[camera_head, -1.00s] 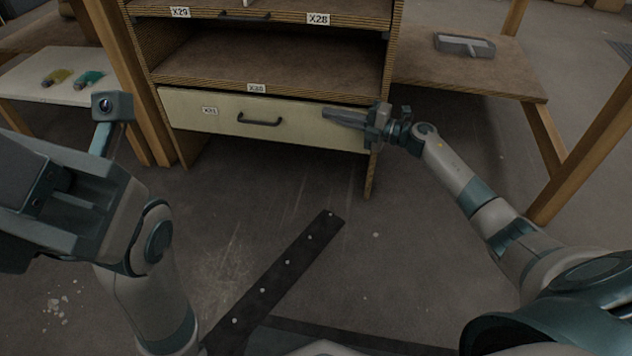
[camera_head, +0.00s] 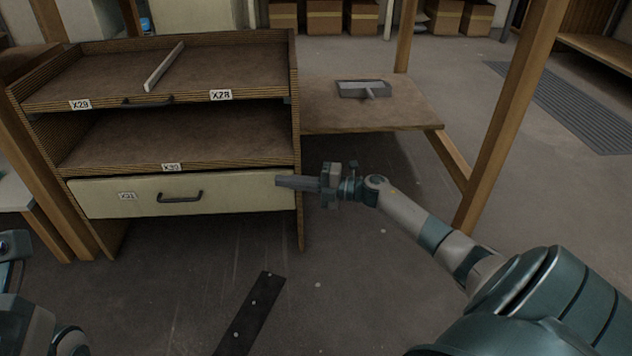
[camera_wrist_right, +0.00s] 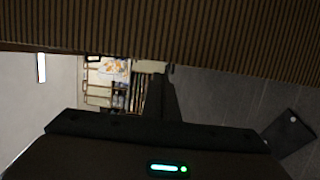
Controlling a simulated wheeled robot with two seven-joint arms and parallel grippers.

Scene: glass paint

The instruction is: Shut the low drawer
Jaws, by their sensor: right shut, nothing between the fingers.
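The low drawer (camera_head: 110,197) has a cream front with a dark handle (camera_head: 180,196) and an X31 label. It sits at the bottom of the wooden cabinet (camera_head: 297,110), at left in the head view. Its front looks close to the cabinet's face; I cannot tell whether it is fully flush. My right gripper (camera_head: 280,182) is shut and empty, its fingertips at the right end of the drawer front. I cannot tell whether they touch. A wooden edge (camera_wrist_right: 200,32) fills the top of the right wrist view. Only parts of my left arm show at lower left.
A wooden side table (camera_head: 410,117) with a grey tray (camera_head: 350,90) stands right of the cabinet. A wooden post (camera_head: 505,120) rises near my right arm. Cardboard boxes (camera_head: 325,18) stand at the back.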

